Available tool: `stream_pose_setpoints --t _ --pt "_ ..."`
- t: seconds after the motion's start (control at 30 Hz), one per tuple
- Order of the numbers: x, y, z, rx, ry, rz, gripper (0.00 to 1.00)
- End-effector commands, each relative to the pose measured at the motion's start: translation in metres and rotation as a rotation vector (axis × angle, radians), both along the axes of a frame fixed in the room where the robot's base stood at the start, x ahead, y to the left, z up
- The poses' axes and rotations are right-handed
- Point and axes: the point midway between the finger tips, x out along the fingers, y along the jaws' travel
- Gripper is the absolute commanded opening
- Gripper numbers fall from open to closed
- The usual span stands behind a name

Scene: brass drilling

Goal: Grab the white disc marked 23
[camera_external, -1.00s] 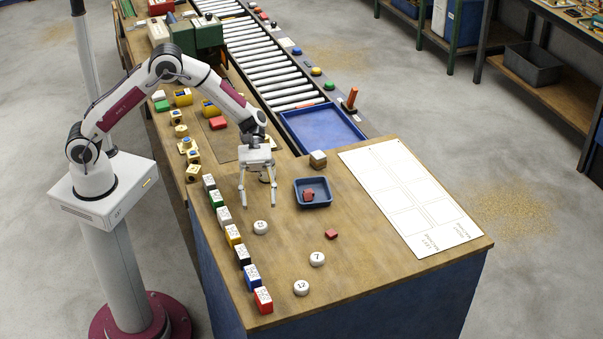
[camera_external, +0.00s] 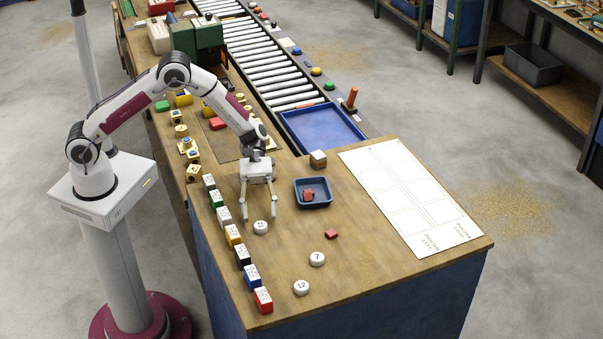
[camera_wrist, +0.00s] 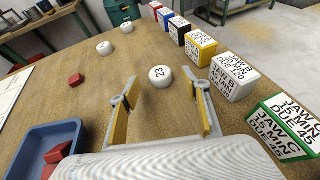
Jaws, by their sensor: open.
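The white disc marked 23 (camera_wrist: 161,76) lies flat on the wooden bench top, ahead of my fingers and roughly centred between them in the wrist view. In the external view the same disc (camera_external: 260,227) is beside my fingertips, its number too small to read surely. My gripper (camera_external: 259,217) points down, open and empty, just behind and above the disc. In the wrist view its two yellow-padded fingers (camera_wrist: 163,99) stand wide apart, with bare wood between them.
A row of labelled blocks (camera_external: 233,234) stands left of the disc. A blue tray (camera_external: 327,203) with red pieces sits to the right. White discs marked 7 (camera_external: 317,259) and 12 (camera_external: 301,287) and a red cube (camera_external: 331,234) lie nearer the front, with bare wood between.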

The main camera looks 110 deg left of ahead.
Motion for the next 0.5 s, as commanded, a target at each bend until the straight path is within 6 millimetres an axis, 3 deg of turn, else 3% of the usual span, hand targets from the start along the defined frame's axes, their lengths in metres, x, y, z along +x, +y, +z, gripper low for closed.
stream_pose_setpoints --t 0.2,0.5 --pt "0.011 -0.020 -0.008 0.002 0.000 0.001 0.47" --pt "0.014 -0.024 -0.010 0.002 0.000 0.001 0.47"
